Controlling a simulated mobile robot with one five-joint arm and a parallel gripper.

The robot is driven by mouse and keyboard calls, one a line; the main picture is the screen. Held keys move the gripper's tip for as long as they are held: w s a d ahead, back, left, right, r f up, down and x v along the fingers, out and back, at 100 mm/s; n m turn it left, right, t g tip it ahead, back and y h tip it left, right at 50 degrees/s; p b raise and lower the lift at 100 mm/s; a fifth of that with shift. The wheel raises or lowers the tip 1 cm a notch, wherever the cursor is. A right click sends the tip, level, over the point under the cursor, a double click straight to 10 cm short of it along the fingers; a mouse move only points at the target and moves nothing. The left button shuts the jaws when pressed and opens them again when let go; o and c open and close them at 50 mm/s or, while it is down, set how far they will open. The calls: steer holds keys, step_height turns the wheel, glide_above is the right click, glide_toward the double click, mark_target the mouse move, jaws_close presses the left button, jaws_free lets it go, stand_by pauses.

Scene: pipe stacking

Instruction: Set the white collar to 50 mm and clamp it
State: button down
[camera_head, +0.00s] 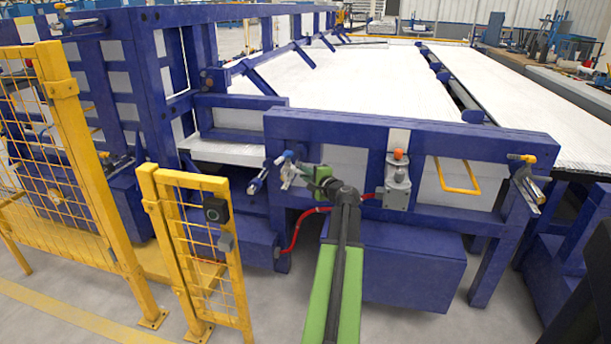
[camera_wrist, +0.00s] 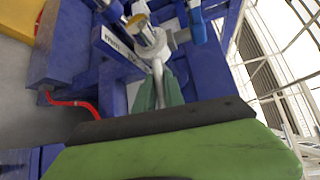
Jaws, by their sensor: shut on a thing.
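I cannot read the setting. A pale lever (camera_wrist: 158,76) runs down from the collar between the green fingers of my gripper (camera_wrist: 158,88). My gripper is shut on this lever. In the head view my gripper (camera_head: 297,174) reaches the left end of the front blue beam, where the white collar (camera_head: 287,171) shows small and partly hidden. A blue handle (camera_wrist: 196,24) stands right of the collar.
A grey box with an orange button (camera_head: 399,155) and a yellow handle (camera_head: 457,178) are on the blue frame to the right. A red hose (camera_head: 297,228) hangs below. A yellow mesh gate (camera_head: 205,245) stands close on the left.

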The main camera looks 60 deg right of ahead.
steer(key=shift+s+d, duration=0.25)
steer(key=shift+d, duration=0.05)
steer(key=w+d, duration=0.3)
steer(key=d, duration=0.6)
steer(key=shift+d, duration=0.3)
steer(key=c, duration=1.4)
jaws_free()
steer(key=shift+a, duration=0.15)
steer(key=shift+c, duration=0.2)
steer(key=shift+w, duration=0.1)
steer(key=p+v, duration=0.2)
steer(key=v, duration=1.5)
steer(key=shift+a, duration=0.2)
